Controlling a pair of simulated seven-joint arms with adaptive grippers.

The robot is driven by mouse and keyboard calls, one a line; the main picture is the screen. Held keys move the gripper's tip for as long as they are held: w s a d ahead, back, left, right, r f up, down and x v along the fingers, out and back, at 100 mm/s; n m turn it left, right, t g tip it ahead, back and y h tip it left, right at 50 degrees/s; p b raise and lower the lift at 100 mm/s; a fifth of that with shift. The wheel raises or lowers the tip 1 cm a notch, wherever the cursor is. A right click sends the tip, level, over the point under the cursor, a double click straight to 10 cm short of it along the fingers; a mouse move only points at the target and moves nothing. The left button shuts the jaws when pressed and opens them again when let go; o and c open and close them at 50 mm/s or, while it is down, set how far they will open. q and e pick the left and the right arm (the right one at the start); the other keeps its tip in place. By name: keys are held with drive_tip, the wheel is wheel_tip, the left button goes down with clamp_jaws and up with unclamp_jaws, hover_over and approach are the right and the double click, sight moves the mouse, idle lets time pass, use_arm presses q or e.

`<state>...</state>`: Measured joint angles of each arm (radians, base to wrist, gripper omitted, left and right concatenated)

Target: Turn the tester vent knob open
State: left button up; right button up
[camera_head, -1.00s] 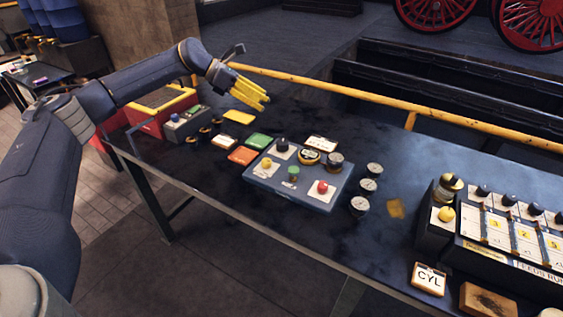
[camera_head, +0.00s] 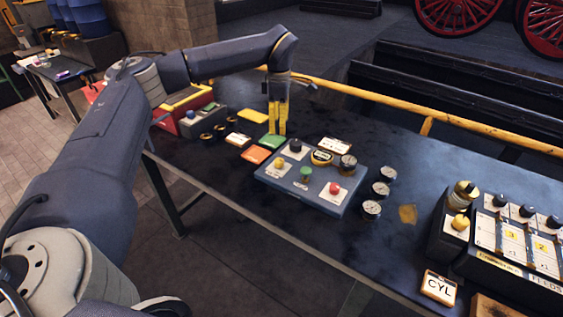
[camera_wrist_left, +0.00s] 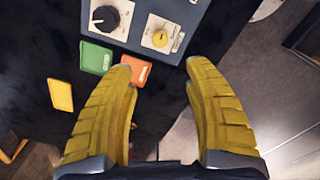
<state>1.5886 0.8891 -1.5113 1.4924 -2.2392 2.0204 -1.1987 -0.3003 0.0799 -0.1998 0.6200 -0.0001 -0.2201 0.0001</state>
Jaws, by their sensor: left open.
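The tester is a blue-grey box (camera_head: 313,197) on the dark bench in the head view. Its top carries a black knob (camera_head: 295,146), a yellow knob (camera_head: 280,163), a green button (camera_head: 305,173), a red knob (camera_head: 335,188) and a round gauge (camera_head: 347,162). I cannot read which knob is marked vent. In the left wrist view the black knob (camera_wrist_left: 106,18) and yellow knob (camera_wrist_left: 160,38) lie beyond the open fingertips (camera_wrist_left: 163,68). My right gripper is not in view.
Green (camera_head: 272,141), orange (camera_head: 257,155) and yellow (camera_head: 252,116) plates lie left of the tester. Several loose gauges (camera_head: 380,188) stand to its right. A knobbed panel (camera_head: 515,240) is at the right. A yellow rail (camera_head: 390,106) runs behind the bench.

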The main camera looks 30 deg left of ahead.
sight(280, 160)
use_arm(q)
wheel_tip(280, 160, down, 16)
idle(0.6)
clamp_jaws()
idle(0.5)
